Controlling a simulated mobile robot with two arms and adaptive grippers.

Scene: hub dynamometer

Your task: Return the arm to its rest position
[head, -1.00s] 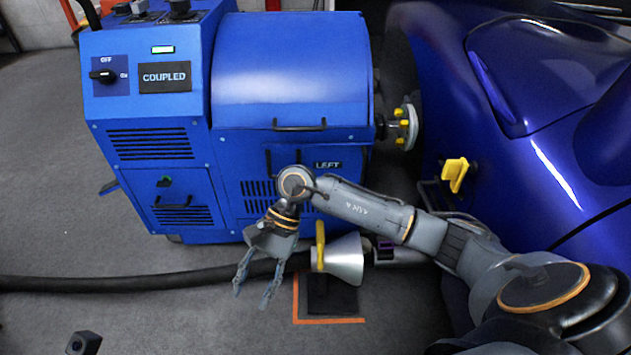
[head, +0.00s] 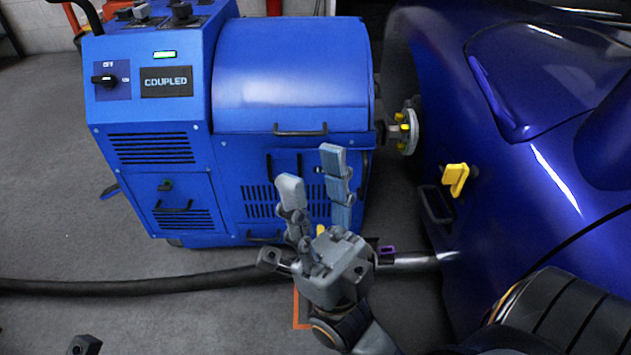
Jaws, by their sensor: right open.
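My right gripper (head: 312,162) is in the lower middle of the head view, its fingers pointing up the picture. The two fingers are spread apart with nothing between them, so it is open and empty. It appears in front of the lower part of the blue dynamometer cabinet (head: 290,85) and hides most of the exhaust nozzle and part of the cabinet's vent. My right arm comes in from the lower right. At the bottom left edge, a small dark part (head: 84,345) shows; it may be the tip of my left gripper, but I cannot tell.
A blue car (head: 560,130) fills the right side, with a yellow handle (head: 455,180) on it. A hub with yellow nuts (head: 405,128) sits between cabinet and car. A black hose (head: 130,288) crosses the floor (head: 60,200), which is clear at left.

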